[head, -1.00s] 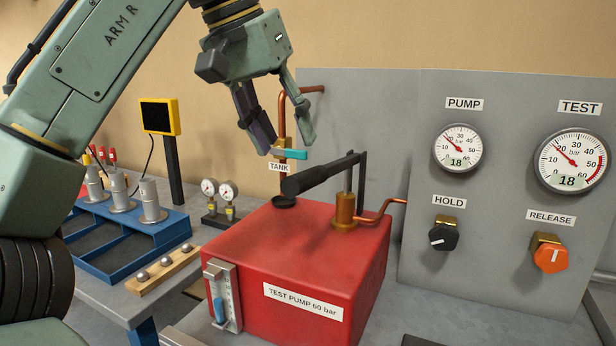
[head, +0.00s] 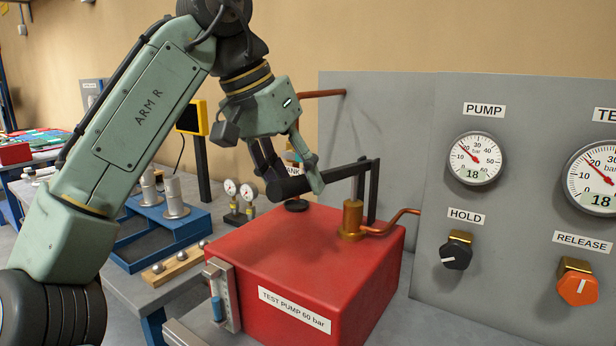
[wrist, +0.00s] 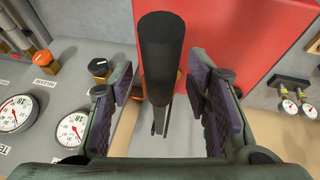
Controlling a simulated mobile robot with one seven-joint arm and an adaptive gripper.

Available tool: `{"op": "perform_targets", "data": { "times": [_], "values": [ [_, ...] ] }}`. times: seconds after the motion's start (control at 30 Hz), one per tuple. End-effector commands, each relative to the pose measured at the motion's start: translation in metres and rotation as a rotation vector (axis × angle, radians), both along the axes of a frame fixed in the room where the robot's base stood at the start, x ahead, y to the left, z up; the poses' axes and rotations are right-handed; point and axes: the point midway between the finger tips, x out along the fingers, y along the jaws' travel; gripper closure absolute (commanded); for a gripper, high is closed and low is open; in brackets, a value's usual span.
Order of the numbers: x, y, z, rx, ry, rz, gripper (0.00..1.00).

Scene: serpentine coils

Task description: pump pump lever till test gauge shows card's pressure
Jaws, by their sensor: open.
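The pump lever (head: 328,175) is a black bar with a thick round grip, on the red test pump box (head: 300,260) labelled 60 bar. My gripper (head: 294,184) is open at the lever's grip end. In the wrist view the black grip (wrist: 162,60) lies between the spread pads of my gripper (wrist: 164,88), with gaps on both sides. The test gauge (head: 598,180), cut by the right edge in the head view, reads 18. The pump gauge (head: 475,158) also reads 18. I see no pressure card.
The black HOLD knob (head: 457,251) and orange RELEASE knob (head: 577,284) are on the grey panel (head: 520,230) at right. Two small gauges (head: 240,195) stand behind the pump. A blue rack (head: 155,240) with metal cylinders is at left. The tank label is partly hidden by my gripper.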

Motion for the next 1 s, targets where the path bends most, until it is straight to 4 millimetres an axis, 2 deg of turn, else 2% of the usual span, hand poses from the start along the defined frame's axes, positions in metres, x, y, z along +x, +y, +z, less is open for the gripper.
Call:
{"op": "perform_targets", "data": {
  "times": [0.37, 1.0],
  "values": [
    [0.0002, 0.0019, -0.002, 0.0, 0.0, 0.0, 0.55],
    [0.0002, 0.0017, -0.0019, 0.0, 0.0, 0.0, 0.98]
  ]
}}
